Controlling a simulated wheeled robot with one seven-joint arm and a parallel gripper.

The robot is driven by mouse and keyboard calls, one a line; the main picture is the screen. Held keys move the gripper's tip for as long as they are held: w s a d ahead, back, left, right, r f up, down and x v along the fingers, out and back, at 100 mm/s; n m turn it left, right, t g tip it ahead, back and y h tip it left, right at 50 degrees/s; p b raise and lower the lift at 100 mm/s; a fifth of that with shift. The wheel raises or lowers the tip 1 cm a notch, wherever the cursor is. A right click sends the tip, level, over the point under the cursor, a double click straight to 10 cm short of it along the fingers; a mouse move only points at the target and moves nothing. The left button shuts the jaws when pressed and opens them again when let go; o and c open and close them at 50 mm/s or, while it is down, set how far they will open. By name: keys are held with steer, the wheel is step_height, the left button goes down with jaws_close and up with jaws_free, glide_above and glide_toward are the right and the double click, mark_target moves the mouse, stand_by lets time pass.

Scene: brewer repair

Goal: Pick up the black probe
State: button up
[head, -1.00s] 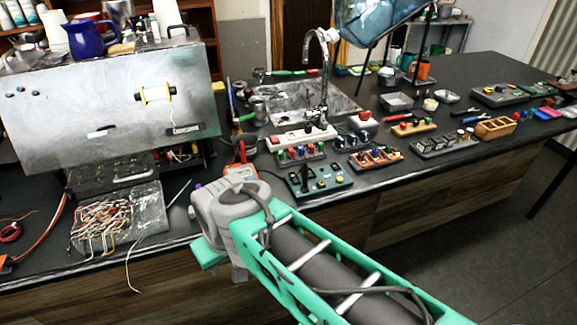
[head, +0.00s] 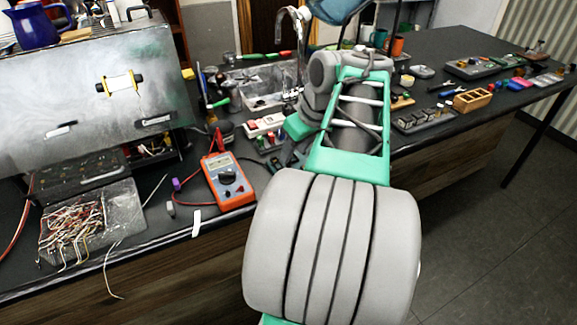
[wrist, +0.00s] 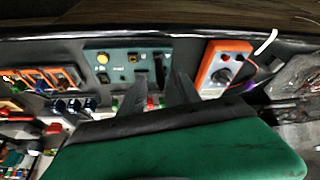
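A black upright piece that looks like the black probe (wrist: 159,68) stands at the right part of a teal board (wrist: 118,66) in the wrist view. In the head view my arm hides most of the board and the gripper. An orange multimeter (head: 229,182) lies to the left of my arm, and it also shows in the wrist view (wrist: 223,68).
A tray of orange-framed parts (wrist: 40,78) is left of the teal board in the wrist view. A bag of wires (head: 80,220) and a metal brewer box (head: 90,85) stand at the left. A red-and-white power strip (head: 266,124) lies behind the multimeter.

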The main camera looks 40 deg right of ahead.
steer(key=x, duration=0.5)
steer(key=shift+w+d+f, duration=0.1)
steer(key=shift+w+f, duration=0.05)
steer(key=shift+w, duration=0.2)
steer(key=shift+c, duration=0.2)
jaws_close()
